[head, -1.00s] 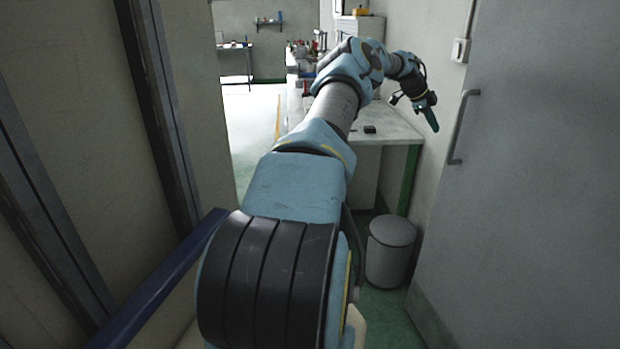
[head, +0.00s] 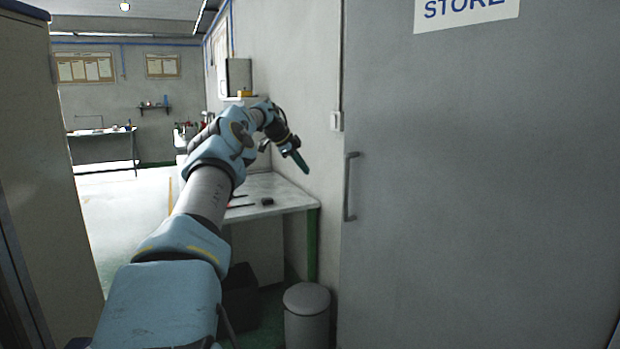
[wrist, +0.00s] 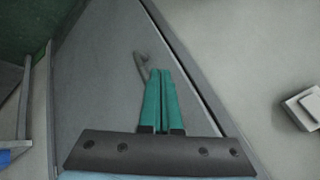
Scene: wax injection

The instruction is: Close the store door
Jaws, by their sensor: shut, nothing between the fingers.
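The store door (head: 450,190) is a large flat grey panel at the right of the head view, with a "STORE" sign (head: 465,10) near its top. Its handle (head: 349,187) is a vertical grey bar near the left edge. My gripper (head: 304,166) is left of the handle and a little higher in the picture, apart from it. In the wrist view its green fingers (wrist: 160,75) are together and empty. Beyond them are the door (wrist: 95,85) and part of the handle (wrist: 141,66). A dark line runs along the door's edge; I cannot tell whether the door is fully shut.
A white-topped bench (head: 275,195) stands beneath my arm, with small items on it. A grey bin (head: 307,305) stands between the bench and the door. A small wall box (head: 336,121) is left of the door. A tall panel (head: 50,150) stands at the left; open floor (head: 120,215) lies beyond.

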